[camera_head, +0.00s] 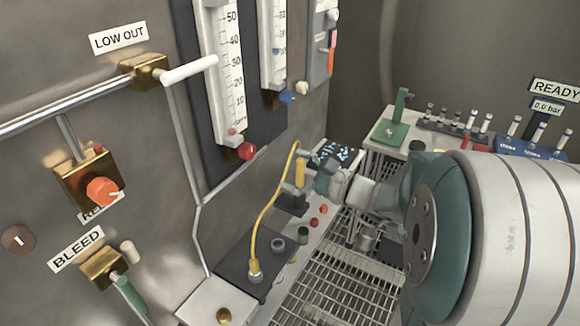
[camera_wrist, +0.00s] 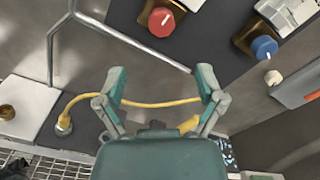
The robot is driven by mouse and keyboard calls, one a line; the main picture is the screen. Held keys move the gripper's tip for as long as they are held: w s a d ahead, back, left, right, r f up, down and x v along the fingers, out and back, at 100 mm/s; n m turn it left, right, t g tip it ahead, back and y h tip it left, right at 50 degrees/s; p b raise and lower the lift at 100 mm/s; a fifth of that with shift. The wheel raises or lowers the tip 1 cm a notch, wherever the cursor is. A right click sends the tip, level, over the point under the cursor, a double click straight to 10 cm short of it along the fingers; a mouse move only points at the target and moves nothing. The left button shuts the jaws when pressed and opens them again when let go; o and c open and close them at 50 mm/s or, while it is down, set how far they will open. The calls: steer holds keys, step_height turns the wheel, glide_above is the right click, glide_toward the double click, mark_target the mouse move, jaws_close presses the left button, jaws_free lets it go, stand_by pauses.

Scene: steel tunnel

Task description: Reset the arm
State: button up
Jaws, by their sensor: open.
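My gripper (camera_wrist: 161,84) is open in the wrist view, its two teal-tipped fingers spread apart. Nothing is held between them. In the head view my gripper (camera_head: 298,187) is small, partly hidden by my own arm, and reaches toward the steel wall above the bench. A yellow cable (camera_head: 266,212) arcs up from a plug on the dark panel to a yellow piece close to my gripper. In the wrist view the yellow cable (camera_wrist: 150,104) crosses behind the fingers. Whether it touches them I cannot tell.
On the wall are gauges (camera_head: 228,65) with a red knob (camera_wrist: 161,21) and a blue knob (camera_wrist: 263,47), the white LOW OUT lever (camera_head: 190,69) and the orange-knob valve (camera_head: 103,190). A green fixture (camera_head: 390,132) stands on the far bench. Grating (camera_head: 335,285) lies below.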

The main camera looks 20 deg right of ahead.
steer(key=s+a+f+n+g+h, duration=0.2)
steer(key=s+a+f+n+g, duration=0.2)
steer(key=s+a+n+g, duration=0.7)
steer(key=s+d+r+n+t+h, duration=0.1)
steer(key=s+d+n+t+h, duration=0.1)
steer(key=s+d+n+h, duration=0.2)
steer(key=s+n+h, duration=0.3)
steer(key=n+h, duration=0.1)
steer(key=n, duration=0.3)
steer(key=shift+h, duration=0.3)
steer(key=shift+w+r, duration=0.1)
stand_by(1.0)
